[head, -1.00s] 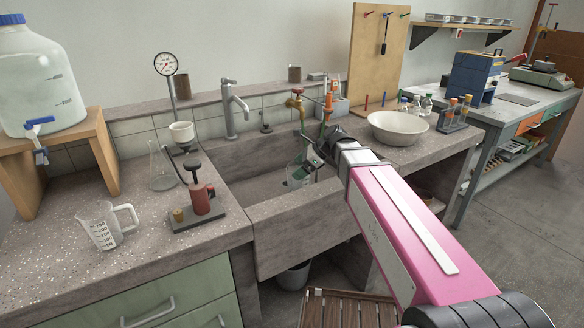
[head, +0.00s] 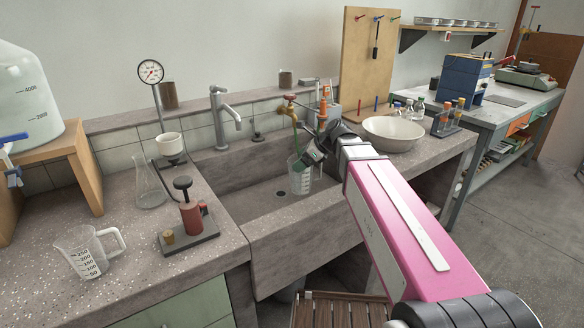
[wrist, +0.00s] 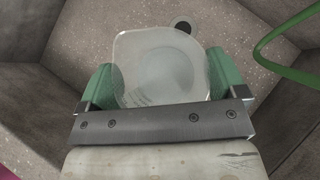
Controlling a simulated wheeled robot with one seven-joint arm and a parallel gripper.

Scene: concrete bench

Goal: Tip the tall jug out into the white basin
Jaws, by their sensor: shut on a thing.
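The tall jug (head: 301,181) is clear, with measuring marks on its side, and stands roughly upright inside the stone sink. My gripper (head: 309,160) is shut on the jug. In the wrist view, the green fingers (wrist: 160,88) press on either side of the clear jug (wrist: 160,62), seen from above. I cannot tell whether there is liquid in it. The white basin (head: 393,133) is a wide round bowl on the bench, right of the sink and apart from my gripper. My arm hides part of the sink's right side.
A brass tap with a green hose (head: 291,108) hangs by the jug, and a grey tap (head: 226,115) stands behind the sink. A short measuring jug (head: 88,252), flask (head: 148,181) and red pump (head: 191,217) are on the left. Bottles and a test-tube rack (head: 450,116) stand beyond the basin.

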